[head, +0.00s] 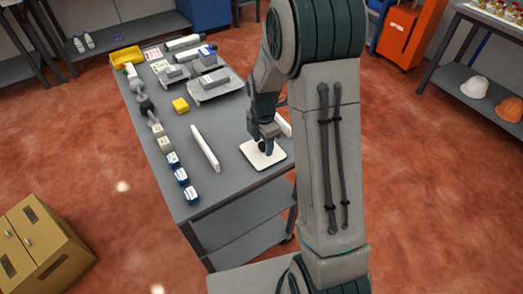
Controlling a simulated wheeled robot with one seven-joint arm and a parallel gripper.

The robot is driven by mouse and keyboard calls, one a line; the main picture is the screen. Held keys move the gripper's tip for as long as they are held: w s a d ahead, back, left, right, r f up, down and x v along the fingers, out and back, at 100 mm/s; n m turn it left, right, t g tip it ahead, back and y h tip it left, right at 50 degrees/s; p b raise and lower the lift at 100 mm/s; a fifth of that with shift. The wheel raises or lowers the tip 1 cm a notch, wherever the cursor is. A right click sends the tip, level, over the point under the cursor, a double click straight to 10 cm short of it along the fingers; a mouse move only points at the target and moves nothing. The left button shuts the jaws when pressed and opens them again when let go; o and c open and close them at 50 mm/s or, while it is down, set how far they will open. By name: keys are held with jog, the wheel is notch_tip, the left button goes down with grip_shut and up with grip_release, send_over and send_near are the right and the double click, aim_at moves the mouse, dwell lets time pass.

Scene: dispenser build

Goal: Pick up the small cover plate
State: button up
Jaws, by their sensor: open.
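A small white cover plate (262,154) lies flat near the right front part of the grey table (222,193). My gripper (266,147) points down over the plate, open. I cannot tell whether its fingertips touch the plate. My arm hides part of the table's right side. A long white panel (205,148) stands on edge left of the plate. Another white piece (284,125) shows partly behind my gripper.
Several blue and white boxes (181,176) line the table's left edge. A yellow block (181,105) and grey trays (212,86) with parts lie farther back. A yellow bin (126,56) stands at the far left corner.

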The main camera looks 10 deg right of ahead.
jog(key=c, duration=1.1)
grip_shut()
jog(key=shift+r, duration=0.15)
